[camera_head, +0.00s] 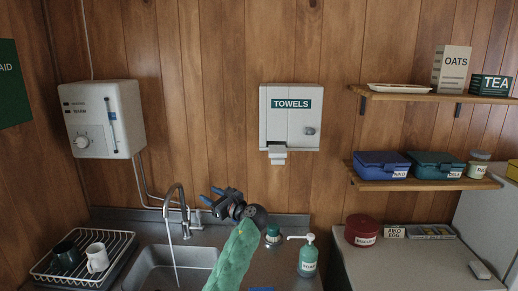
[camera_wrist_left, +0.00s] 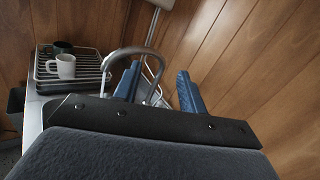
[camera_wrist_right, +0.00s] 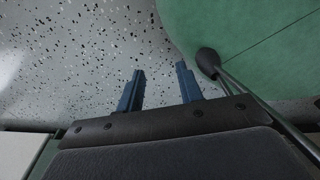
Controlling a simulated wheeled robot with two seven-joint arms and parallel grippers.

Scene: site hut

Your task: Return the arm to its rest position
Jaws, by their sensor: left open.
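My left arm, in a green sleeve, reaches up over the counter in the head view. Its gripper (camera_head: 211,195) is in the air just right of the tap (camera_head: 183,207). Its two blue fingers are apart with nothing between them, as the left wrist view (camera_wrist_left: 159,70) also shows. The tap's curved spout (camera_wrist_left: 125,52) appears behind the fingers there. My right gripper (camera_wrist_right: 160,70) shows only in its own wrist view. Its fingers are apart and empty above a speckled grey floor (camera_wrist_right: 80,60).
Water runs from the tap into the sink (camera_head: 150,265). A drying rack (camera_head: 110,262) holds a white mug (camera_head: 97,257) and a dark mug (camera_head: 66,254). A soap bottle (camera_head: 308,258) stands right of my left arm. A towel dispenser (camera_head: 290,130) hangs above.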

